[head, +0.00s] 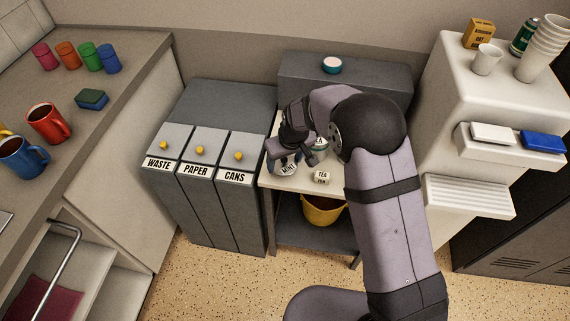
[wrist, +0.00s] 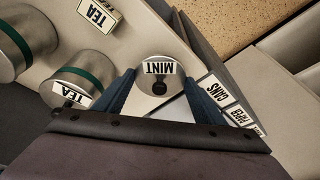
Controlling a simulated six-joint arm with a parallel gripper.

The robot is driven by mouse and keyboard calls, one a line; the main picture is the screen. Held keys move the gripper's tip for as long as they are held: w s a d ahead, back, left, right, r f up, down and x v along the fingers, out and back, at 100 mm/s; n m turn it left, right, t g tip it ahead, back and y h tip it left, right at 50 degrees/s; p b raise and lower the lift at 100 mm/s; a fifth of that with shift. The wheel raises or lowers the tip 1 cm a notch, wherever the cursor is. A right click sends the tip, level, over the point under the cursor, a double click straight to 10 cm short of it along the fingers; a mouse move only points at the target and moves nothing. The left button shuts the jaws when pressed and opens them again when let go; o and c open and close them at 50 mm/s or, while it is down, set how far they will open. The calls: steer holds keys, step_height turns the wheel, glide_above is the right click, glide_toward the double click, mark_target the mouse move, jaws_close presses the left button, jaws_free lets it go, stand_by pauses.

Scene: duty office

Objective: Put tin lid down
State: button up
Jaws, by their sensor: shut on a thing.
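My gripper (head: 291,158) is low over the small pale table (head: 300,184) in the head view. In the wrist view its two blue fingers (wrist: 158,76) stand on either side of a round silver tin lid (wrist: 148,84) with a dark knob and a white MINT label, and they are shut on it. The label reads upside down there. The MINT label also shows just below the gripper in the head view (head: 288,169). I cannot tell whether the lid touches the table or something under it.
Two silver tins with green bands, one near (wrist: 88,83) and one farther left (wrist: 28,38), stand beside the gripper. A TEA sign (head: 322,175) lies near the table's front. WASTE, PAPER and CANS bins (head: 205,185) stand left. A yellow bucket (head: 322,210) sits below.

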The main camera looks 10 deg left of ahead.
steer(key=shift+f, duration=1.2)
steer(key=shift+f, duration=0.15)
steer(key=o, duration=1)
steer(key=v, duration=1.2)
steer(key=shift+b, duration=0.45)
